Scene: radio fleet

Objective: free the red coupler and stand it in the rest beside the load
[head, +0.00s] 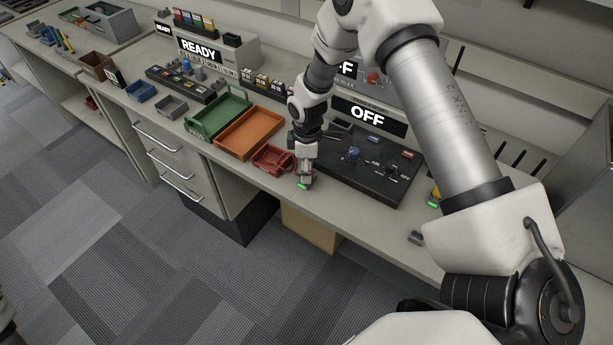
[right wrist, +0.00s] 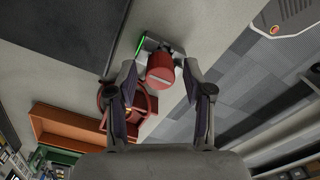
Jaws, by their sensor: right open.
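The red coupler appears to be the short red cylinder (right wrist: 160,76) with a pale bar across its end in the right wrist view. It sits against a small grey metal holder (right wrist: 172,49) with a green light strip. My right gripper (right wrist: 160,78) is open, one finger on each side of the cylinder; I cannot tell whether they touch it. In the head view, my right gripper (head: 305,170) is low over the counter's front edge and hides the cylinder. A red tray-like piece (head: 273,158) lies just left of it. I cannot identify the load or the rest.
An orange tray (head: 249,132) and a green tray (head: 217,117) stand left of the red piece. A dark panel (head: 350,185) marked OFF lies to the right. A small grey block (head: 416,238) is on the front counter strip.

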